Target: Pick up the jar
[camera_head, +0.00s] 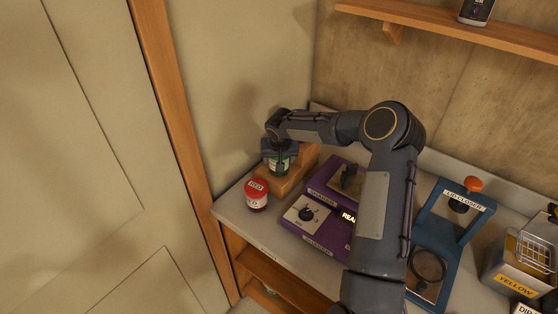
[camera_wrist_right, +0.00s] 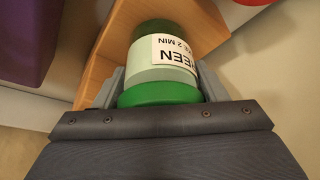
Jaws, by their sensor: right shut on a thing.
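The jar (camera_head: 277,165) has a green lid and a white label, and it is upright at the wooden block (camera_head: 293,181) at the back left of the counter. In the right wrist view the jar (camera_wrist_right: 165,72) shows its green lid nearest the camera and a label reading "GREEN". My right gripper (camera_wrist_right: 163,88) is shut on the jar, one finger on each side near the lid. In the head view my right gripper (camera_head: 279,155) comes down over the jar and hides its top. I cannot tell whether the jar touches the block. My left gripper is not in view.
A red-lidded jar (camera_head: 256,195) stands beside the block, near the counter's left end. A purple machine (camera_head: 308,214) with a knob stands to its right. Further right are a blue lid-closer frame (camera_head: 452,220) and a yellow-labelled container (camera_head: 517,272). A shelf (camera_head: 450,25) runs above.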

